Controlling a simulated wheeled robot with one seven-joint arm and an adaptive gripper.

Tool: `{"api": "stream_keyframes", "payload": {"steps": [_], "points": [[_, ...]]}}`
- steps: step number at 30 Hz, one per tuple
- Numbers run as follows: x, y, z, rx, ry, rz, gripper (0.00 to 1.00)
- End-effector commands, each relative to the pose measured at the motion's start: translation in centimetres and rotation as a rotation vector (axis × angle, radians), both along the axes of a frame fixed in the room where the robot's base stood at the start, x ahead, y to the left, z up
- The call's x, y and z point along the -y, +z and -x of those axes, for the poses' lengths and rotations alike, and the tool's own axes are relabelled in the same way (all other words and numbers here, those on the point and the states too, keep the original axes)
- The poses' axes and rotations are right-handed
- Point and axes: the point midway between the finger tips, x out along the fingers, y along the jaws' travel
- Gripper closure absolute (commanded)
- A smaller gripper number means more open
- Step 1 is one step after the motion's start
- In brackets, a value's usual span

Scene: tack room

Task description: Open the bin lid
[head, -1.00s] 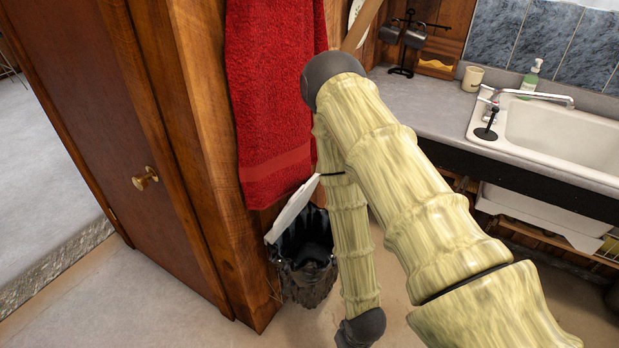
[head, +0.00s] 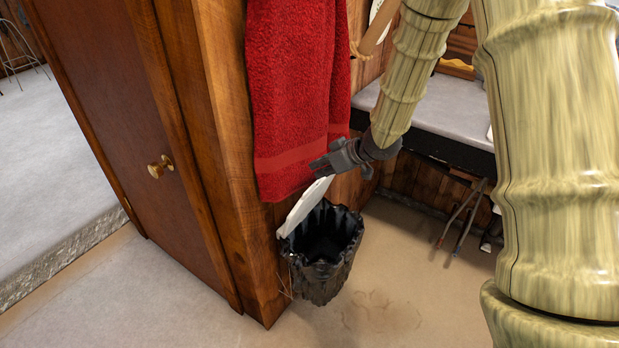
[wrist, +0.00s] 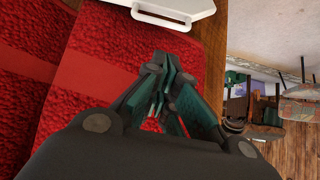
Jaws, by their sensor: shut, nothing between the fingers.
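The bin (head: 325,265) is a small black-lined container on the floor beside the wooden cabinet. Its white lid (head: 303,207) stands raised and tilted at the bin's left side, so the dark inside shows. In the wrist view the lid (wrist: 178,10) is at the top edge, with its white handle loop below. My gripper (head: 318,168) is just above the lid's upper edge, in front of the red towel. In the wrist view my gripper (wrist: 165,72) has its fingertips together with nothing between them. I cannot tell whether it touches the lid.
A red towel (head: 295,90) hangs on the cabinet side behind my gripper. A brown cabinet door (head: 115,110) with a brass knob (head: 160,166) is at left. The counter (head: 430,110) is at right. The floor in front of the bin is clear.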

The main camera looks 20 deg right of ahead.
Motion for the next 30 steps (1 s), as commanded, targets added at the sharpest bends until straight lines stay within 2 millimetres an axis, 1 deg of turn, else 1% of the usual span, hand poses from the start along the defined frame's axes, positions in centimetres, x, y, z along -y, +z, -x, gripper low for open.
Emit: {"api": "stream_keyframes", "payload": {"steps": [1,3,6,8,14,30], "points": [[0.3,1.1,-0.6,0.017,0.011,0.005,1.0],[0.5,2.0,-0.9,0.029,0.025,0.012,1.0],[0.6,2.6,-1.2,0.037,0.034,0.016,1.0],[0.5,2.5,-1.4,0.038,0.035,0.018,1.0],[-0.4,1.2,-2.5,0.036,0.037,0.019,1.0],[-3.6,-3.5,-6.6,0.036,0.037,0.019,1.0]]}}
